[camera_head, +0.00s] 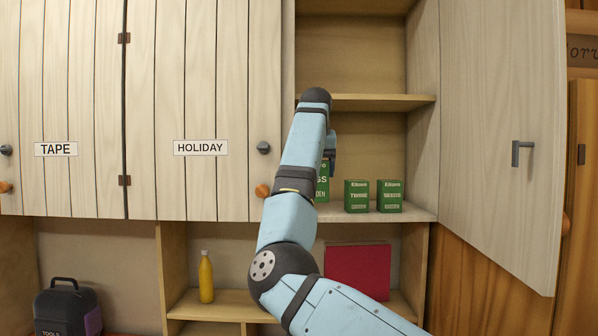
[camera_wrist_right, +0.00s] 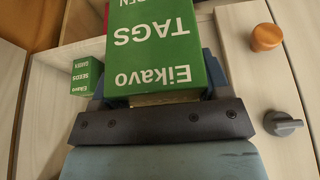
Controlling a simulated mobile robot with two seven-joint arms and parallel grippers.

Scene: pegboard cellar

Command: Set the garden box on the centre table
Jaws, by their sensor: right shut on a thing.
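My right gripper (camera_head: 331,150) reaches into the open cupboard, largely hidden behind my own arm. It is shut on a green box marked TAGS (camera_head: 323,183), which also shows large and upside down between the fingers in the right wrist view (camera_wrist_right: 158,45). In the head view the arm covers part of this box, and I cannot tell whether it still touches the shelf. Two more green garden boxes, a twine box (camera_head: 356,197) and a seeds box (camera_head: 390,197), stand to its right on the cupboard's lower shelf (camera_head: 420,213). The centre table and my left gripper are not in view.
The open cupboard door (camera_head: 495,130) hangs at the right. A middle shelf (camera_head: 385,102) lies above the boxes. The HOLIDAY door (camera_head: 205,110) is shut at left. Below are a yellow bottle (camera_head: 206,277), a red item (camera_head: 357,270) and a dark tool case (camera_head: 67,308).

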